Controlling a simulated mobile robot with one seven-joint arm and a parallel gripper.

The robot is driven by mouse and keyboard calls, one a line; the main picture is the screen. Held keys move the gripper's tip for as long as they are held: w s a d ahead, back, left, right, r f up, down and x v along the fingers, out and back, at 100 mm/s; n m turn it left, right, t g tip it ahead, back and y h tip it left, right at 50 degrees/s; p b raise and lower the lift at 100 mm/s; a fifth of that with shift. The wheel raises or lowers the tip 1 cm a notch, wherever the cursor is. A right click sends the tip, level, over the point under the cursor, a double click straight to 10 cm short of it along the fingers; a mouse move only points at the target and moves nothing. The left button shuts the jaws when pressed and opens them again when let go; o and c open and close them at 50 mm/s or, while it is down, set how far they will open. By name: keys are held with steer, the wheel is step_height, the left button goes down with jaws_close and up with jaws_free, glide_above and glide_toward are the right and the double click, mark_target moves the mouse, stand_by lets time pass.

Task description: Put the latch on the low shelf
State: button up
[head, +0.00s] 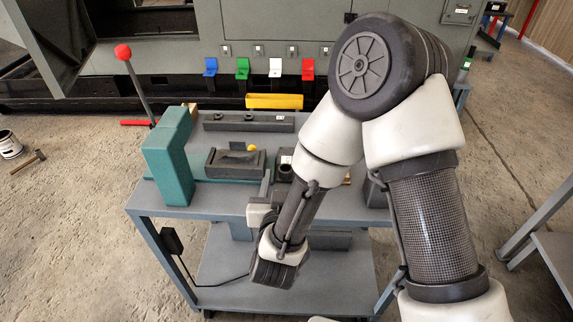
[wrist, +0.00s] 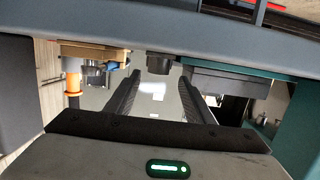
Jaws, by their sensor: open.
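The low shelf (head: 222,258) is the grey lower deck of the cart; much of its middle is hidden behind my arm. I cannot pick out the latch for certain in either view. My gripper (head: 266,188) is at the front edge of the cart top, partly hidden by my wrist in the head view. In the wrist view my gripper (wrist: 158,90) has its two dark fingers apart, with a pale surface showing between them and no object clearly held.
The cart top (head: 150,197) carries a teal clamp body (head: 168,158), a dark tray (head: 235,164) and a long dark rail (head: 248,122). A yellow bin (head: 275,101) stands behind. A dark block (head: 330,240) shows under the top. A hammer (head: 28,160) lies on the floor.

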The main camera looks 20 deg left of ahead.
mark_target(286, 164)
steer(key=x, duration=0.6)
steer(key=shift+w+d+f, duration=0.2)
steer(key=shift+w, duration=0.05)
steer(key=shift+r, duration=0.1)
steer(key=c, duration=1.1)
steer(key=shift+r, duration=0.1)
steer(key=shift+c, duration=0.2)
